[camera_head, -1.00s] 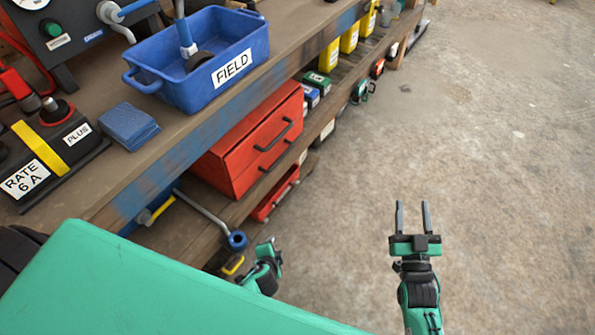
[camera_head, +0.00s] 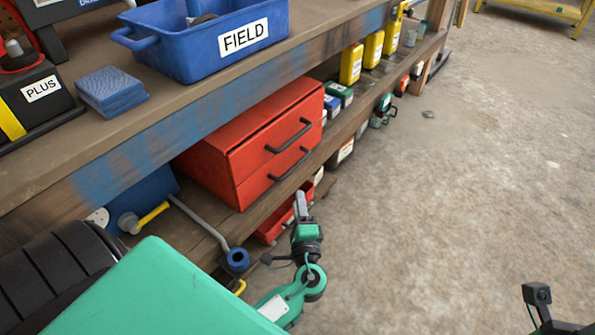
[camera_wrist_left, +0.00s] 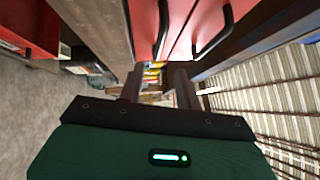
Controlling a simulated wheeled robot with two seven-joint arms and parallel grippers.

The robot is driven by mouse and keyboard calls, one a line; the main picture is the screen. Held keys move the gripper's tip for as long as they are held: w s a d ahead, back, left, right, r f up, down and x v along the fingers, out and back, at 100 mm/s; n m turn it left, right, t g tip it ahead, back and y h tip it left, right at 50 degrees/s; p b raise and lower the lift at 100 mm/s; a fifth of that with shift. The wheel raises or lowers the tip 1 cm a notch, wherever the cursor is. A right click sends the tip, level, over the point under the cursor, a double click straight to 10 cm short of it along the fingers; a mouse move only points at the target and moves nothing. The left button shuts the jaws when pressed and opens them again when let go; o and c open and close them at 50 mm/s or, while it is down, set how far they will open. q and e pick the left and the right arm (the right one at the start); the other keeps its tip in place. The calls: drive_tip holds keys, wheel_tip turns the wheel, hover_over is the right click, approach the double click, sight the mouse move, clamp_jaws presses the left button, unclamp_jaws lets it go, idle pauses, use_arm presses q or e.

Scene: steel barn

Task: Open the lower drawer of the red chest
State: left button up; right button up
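The red chest (camera_head: 215,165) sits on the shelf under the bench top and has two drawers with dark bar handles. Both drawers look shut. The lower drawer's handle (camera_head: 291,164) is below the upper handle (camera_head: 289,136). My left gripper (camera_head: 300,205) is just below and in front of the lower handle, apart from it. In the left wrist view, the gripper's two fingers (camera_wrist_left: 158,85) are apart with nothing between them; the lower handle (camera_wrist_left: 162,28) and upper handle (camera_wrist_left: 213,35) are ahead. Part of my right gripper (camera_head: 540,295) shows at the bottom right; its fingers cannot be made out.
A red tray (camera_head: 270,232) lies beneath the chest, close to my left gripper. A grey rod with a blue end (camera_head: 237,259) juts over the shelf edge. A blue FIELD bin (camera_head: 190,58) stands on the bench. The concrete floor (camera_head: 460,200) at right is clear.

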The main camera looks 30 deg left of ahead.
sight(294, 166)
use_arm(q)
drive_tip(key=b+x, duration=0.1)
drive_tip(key=x, duration=1.1)
drive_tip(key=shift+a+b, duration=0.1)
drive_tip(key=shift+b, duration=0.2)
clamp_jaws()
